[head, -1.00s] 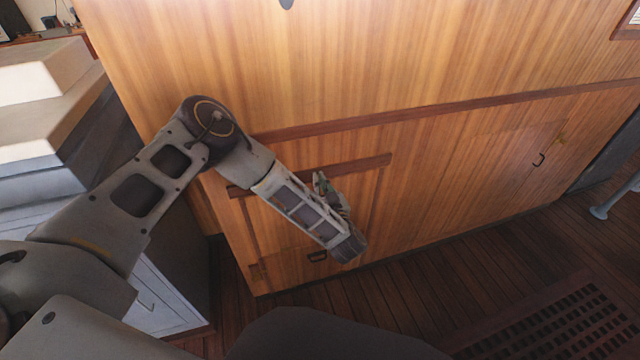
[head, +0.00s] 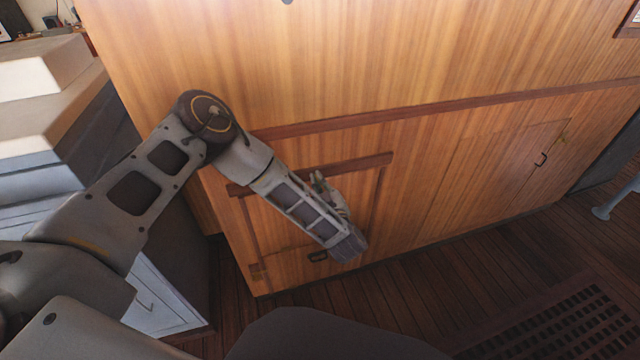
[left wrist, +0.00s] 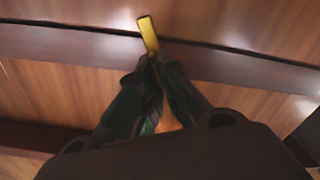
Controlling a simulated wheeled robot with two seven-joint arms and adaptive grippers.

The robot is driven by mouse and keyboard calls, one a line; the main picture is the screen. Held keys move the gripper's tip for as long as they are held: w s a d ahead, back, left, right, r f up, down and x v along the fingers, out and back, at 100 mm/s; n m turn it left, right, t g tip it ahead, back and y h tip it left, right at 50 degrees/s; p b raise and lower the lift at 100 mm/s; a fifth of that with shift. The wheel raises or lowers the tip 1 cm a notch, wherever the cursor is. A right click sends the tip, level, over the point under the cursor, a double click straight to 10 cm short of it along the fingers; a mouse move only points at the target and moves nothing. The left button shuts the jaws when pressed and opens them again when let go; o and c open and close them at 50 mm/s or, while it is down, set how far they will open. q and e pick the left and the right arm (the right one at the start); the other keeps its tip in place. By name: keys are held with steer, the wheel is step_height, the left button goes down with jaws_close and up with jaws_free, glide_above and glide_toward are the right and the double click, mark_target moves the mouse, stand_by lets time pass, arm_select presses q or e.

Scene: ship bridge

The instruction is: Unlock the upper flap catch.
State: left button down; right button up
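The upper flap catch (left wrist: 147,31) is a small yellow brass bar in the left wrist view, slightly tilted. It crosses a dark seam on the dark wood strip (left wrist: 80,45). My left gripper (left wrist: 154,60) has its fingertips close together at the lower end of the catch and looks shut on it. In the head view my left gripper (head: 328,190) is partly hidden behind my forearm, in front of the framed wooden flap (head: 355,190). The catch is hidden there. My right gripper is not in view.
A black handle (head: 318,256) sits low on the cabinet. A door with another handle (head: 541,158) is further right. A white-grey drawer unit (head: 160,290) stands at the left. The plank floor (head: 400,290) has a dark grating (head: 560,325) at the right.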

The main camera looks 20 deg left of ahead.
arm_select(q)
steer(key=shift+s+a+f+n+b, duration=0.1)
steer(key=shift+f+n+b, duration=0.05)
steer(key=shift+n+b, duration=1.7)
steer(key=shift+s+a+f+n+b, duration=0.15)
steer(key=shift+n+b, duration=1)
steer(key=shift+n, duration=1.4)
steer(key=shift+w+d+f+n+b, duration=0.1)
steer(key=shift+f+n+b, duration=0.1)
steer(key=shift+n+b, duration=1.65)
arm_select(e)
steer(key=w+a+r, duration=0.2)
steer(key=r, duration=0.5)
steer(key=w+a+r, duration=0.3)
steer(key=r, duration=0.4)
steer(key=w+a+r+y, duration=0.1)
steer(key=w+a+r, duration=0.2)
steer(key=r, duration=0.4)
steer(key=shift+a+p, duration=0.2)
steer(key=shift+p, duration=0.15)
arm_select(q)
steer(key=shift+n, duration=0.35)
steer(key=c, duration=1.7)
jaws_free()
steer(key=shift+a, duration=0.1)
steer(key=shift+o, duration=0.2)
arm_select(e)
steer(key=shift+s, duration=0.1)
